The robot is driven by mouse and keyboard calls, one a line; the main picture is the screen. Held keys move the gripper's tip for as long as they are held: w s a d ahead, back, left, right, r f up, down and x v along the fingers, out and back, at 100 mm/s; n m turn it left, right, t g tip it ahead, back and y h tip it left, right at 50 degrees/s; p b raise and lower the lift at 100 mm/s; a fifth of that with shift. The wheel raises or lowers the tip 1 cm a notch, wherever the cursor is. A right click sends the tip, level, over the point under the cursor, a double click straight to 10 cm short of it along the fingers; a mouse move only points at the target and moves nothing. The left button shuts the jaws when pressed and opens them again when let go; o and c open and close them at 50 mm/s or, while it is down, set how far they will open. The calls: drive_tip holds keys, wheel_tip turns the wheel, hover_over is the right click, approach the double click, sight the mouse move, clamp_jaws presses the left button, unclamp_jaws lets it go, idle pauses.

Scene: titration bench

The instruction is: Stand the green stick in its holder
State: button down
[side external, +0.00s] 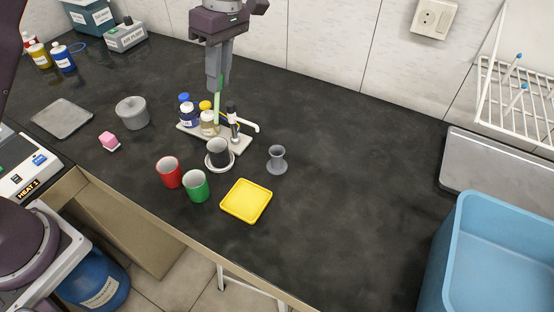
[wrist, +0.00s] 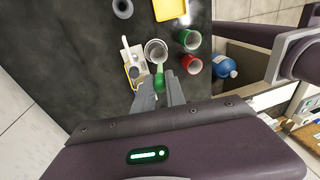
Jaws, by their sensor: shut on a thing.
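My gripper (side external: 216,84) is shut on the green stick (side external: 217,108), which hangs below the fingers nearly upright. In the side view its lower end overlaps the small bottles on a white stand; I cannot tell whether it touches them. A small grey flared vessel (side external: 277,160), perhaps the holder, stands upright on the bench, right of my gripper. It also shows at the top of the wrist view (wrist: 122,8). Its inside is barely visible.
The white stand (side external: 239,143) bears bottles and a dark upright piece. The bench right of the flared vessel is clear.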

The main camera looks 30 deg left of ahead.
drive_tip(key=w+d+f+m+t, duration=0.1)
drive_tip(key=d+f, duration=0.2)
drive_tip(key=d, duration=0.2)
drive_tip(key=w+d+f+m+t+h, duration=0.1)
drive_tip(key=d+f, duration=0.2)
drive_tip(key=d, duration=0.3)
drive_tip(key=shift+w+d, duration=0.2)
drive_tip(key=shift+w, duration=0.1)
drive_tip(key=shift+f, duration=0.4)
idle(1.0)
drive_tip(key=shift+f, duration=0.35)
drive_tip(key=shift+f, duration=2.15)
idle(0.4)
